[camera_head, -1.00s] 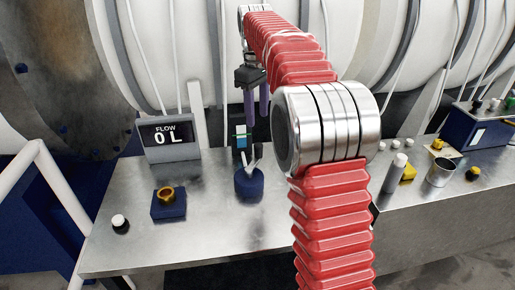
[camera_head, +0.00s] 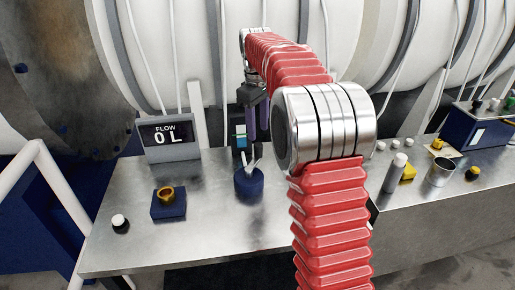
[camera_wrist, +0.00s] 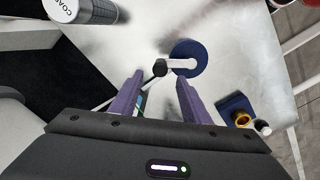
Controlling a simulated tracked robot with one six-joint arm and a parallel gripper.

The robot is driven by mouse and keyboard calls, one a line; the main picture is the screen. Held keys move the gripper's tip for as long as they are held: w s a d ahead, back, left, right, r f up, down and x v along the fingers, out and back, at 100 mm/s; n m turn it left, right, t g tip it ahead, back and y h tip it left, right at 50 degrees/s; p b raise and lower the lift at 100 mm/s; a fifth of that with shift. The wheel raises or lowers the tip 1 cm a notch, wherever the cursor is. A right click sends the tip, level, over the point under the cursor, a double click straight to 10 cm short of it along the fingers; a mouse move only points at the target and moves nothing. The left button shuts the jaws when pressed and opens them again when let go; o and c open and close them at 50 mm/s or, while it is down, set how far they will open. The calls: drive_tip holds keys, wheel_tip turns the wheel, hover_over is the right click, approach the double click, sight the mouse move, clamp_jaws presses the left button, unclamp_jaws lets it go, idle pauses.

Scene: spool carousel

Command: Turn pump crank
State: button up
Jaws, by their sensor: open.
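The pump crank shows in the wrist view as a round blue base (camera_wrist: 188,56) with a white arm (camera_wrist: 180,64) and a dark knob (camera_wrist: 160,67) at its left end. My gripper (camera_wrist: 160,80) has two purple fingers, open and apart, with the knob just beyond and between the tips in the picture. I cannot tell the height gap. In the head view my gripper (camera_head: 256,132) hangs above and behind the crank. The display (camera_head: 169,138) reads FLOW 0 L.
A blue block with a yellow ring (camera_head: 169,200) and a white-capped button (camera_head: 120,223) stand left on the bench (camera_head: 215,225). A metal cup (camera_head: 440,172) and a grey-white cylinder (camera_head: 395,173) stand right. A white rail (camera_head: 62,190) borders the left.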

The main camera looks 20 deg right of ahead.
sight(258, 144)
wheel_tip(258, 144, down, 9)
drive_tip(key=shift+w+d+r, duration=0.1)
drive_tip(key=shift+d+r, duration=0.05)
drive_tip(key=shift+r, duration=0.05)
drive_tip(key=shift+c, duration=0.5)
clamp_jaws()
idle(0.5)
